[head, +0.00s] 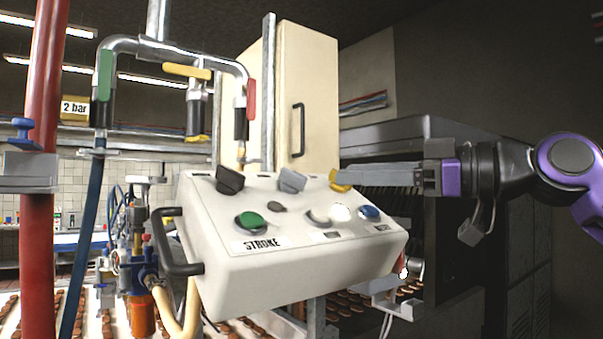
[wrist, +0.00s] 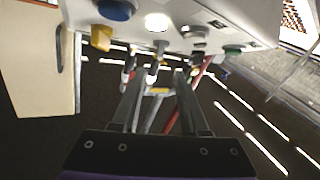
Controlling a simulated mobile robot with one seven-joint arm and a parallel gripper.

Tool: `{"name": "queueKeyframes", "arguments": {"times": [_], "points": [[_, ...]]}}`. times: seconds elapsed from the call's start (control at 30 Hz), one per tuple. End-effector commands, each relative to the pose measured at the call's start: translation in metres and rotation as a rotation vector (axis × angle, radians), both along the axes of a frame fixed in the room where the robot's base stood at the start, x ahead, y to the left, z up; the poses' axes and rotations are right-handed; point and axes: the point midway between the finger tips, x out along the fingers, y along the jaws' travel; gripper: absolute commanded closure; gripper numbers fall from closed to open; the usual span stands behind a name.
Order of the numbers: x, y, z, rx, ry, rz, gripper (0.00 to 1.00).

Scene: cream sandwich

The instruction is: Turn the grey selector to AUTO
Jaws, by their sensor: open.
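The grey selector (head: 292,180) sits on the upper rear part of the white control box (head: 300,255) in the head view, between a black selector (head: 230,180) and a yellow selector (head: 341,181). Its handle is tilted; I cannot read any AUTO marking. My gripper (head: 346,176) reaches in from the right, its fingertips appearing beside the yellow selector and short of the grey one. In the wrist view my gripper (wrist: 158,74) is open, with two separate fingers and nothing clearly held.
The box front carries a green button (head: 251,222), a lit white button (head: 340,213) and a blue button (head: 369,213). A black handle (head: 178,242) is on its left side. Pipes with a yellow lever (head: 187,71) stand behind. A cream cabinet (head: 305,100) rises behind the box.

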Motion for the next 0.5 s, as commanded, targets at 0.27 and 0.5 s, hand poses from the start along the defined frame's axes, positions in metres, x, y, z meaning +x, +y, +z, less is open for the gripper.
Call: {"name": "queueKeyframes", "arguments": {"times": [0.27, 0.5], "points": [[0.028, 0.053, 0.001, -0.003, 0.0, 0.002, 0.56], [0.043, 0.077, 0.0, -0.001, 0.0, 0.0, 0.56]]}}
